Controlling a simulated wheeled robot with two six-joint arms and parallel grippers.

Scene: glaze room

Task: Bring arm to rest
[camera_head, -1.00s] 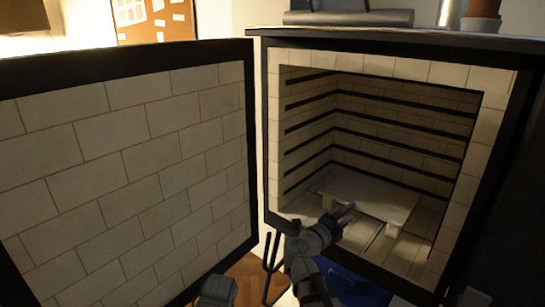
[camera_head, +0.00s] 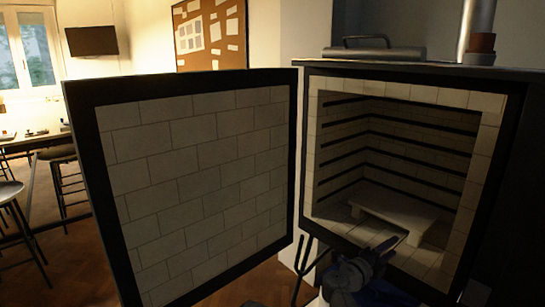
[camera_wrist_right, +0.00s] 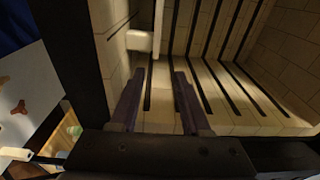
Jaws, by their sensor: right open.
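My right gripper (camera_head: 386,246) shows at the lower edge of the kiln's opening in the head view. In the right wrist view its two purple fingers (camera_wrist_right: 156,88) are apart, with nothing between them, and point into the brick-lined kiln. The kiln (camera_head: 484,140) stands open at the right, with dark bars along its inner walls. A pale shelf on short legs (camera_head: 395,208) stands on its floor, and a pale piece (camera_wrist_right: 140,40) shows past the fingers in the wrist view. My left gripper is out of view.
The open kiln door (camera_head: 200,185) fills the middle left of the head view. A metal case (camera_head: 372,55) and stacked clay pots (camera_head: 480,47) stand on the kiln top. Stools (camera_head: 62,170) and a table are at the far left. Wooden floor shows beside the door.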

